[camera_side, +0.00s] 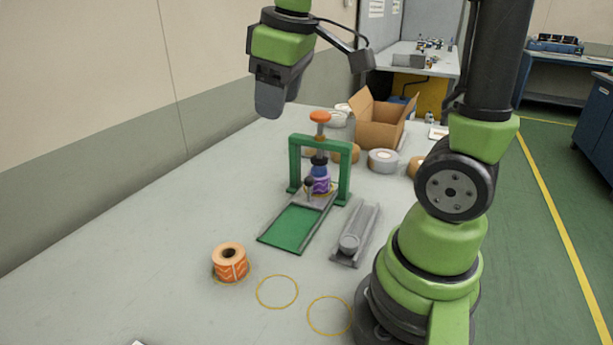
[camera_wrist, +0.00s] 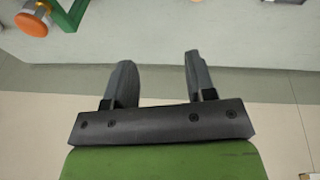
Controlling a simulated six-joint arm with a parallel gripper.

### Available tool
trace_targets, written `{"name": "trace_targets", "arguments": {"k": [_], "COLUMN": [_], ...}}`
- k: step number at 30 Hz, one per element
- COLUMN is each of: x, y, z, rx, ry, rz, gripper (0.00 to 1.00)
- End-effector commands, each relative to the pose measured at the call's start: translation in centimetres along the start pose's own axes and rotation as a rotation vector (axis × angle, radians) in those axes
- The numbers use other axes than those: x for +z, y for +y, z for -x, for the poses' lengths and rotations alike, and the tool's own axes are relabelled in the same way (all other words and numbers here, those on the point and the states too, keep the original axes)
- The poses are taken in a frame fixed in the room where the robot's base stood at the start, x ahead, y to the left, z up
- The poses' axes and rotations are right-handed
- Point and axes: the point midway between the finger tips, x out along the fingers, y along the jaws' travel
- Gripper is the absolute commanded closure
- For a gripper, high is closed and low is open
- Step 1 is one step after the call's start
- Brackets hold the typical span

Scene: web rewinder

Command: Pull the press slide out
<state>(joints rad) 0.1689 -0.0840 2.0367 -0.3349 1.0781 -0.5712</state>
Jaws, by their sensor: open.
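The green press (camera_side: 345,170) stands mid-table with an orange knob (camera_side: 320,117) on top. Its grey slide (camera_side: 306,205) sits under the frame at the back of the green bed (camera_side: 288,230), with a small dark knob (camera_side: 309,184) at its front. A purple and blue roll (camera_side: 320,181) stands under the press ram. My gripper (camera_side: 270,100) is in the air, above and to the left of the press, touching nothing. In the wrist view its two fingers (camera_wrist: 158,82) are apart with nothing between them. The press's orange knob shows at the wrist view's upper left (camera_wrist: 32,22).
An orange patterned roll (camera_side: 231,264) stands front left, near two yellow circles (camera_side: 277,292) on the table. A grey channel (camera_side: 357,232) with a round piece lies right of the press. Behind are tape rolls (camera_side: 383,161) and an open cardboard box (camera_side: 378,130).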

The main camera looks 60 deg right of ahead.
Motion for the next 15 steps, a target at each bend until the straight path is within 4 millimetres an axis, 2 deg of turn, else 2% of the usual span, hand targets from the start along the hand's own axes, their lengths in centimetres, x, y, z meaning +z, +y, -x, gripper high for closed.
{"name": "trace_targets", "arguments": {"k": [3, 6, 12, 15], "x": [-1.6, -2.2, -1.8, -1.2], "y": [3.3, 6.2, 10.8, 12.2], "z": [-3.4, -6.5, -12.6, -14.6], "rx": [0.029, 0.033, -0.011, -0.037], "ry": [-0.146, -0.266, -0.470, -0.533], "rz": [0.160, 0.301, 0.542, 0.621], "gripper": [0.49, 0.49, 0.49, 0.49]}}
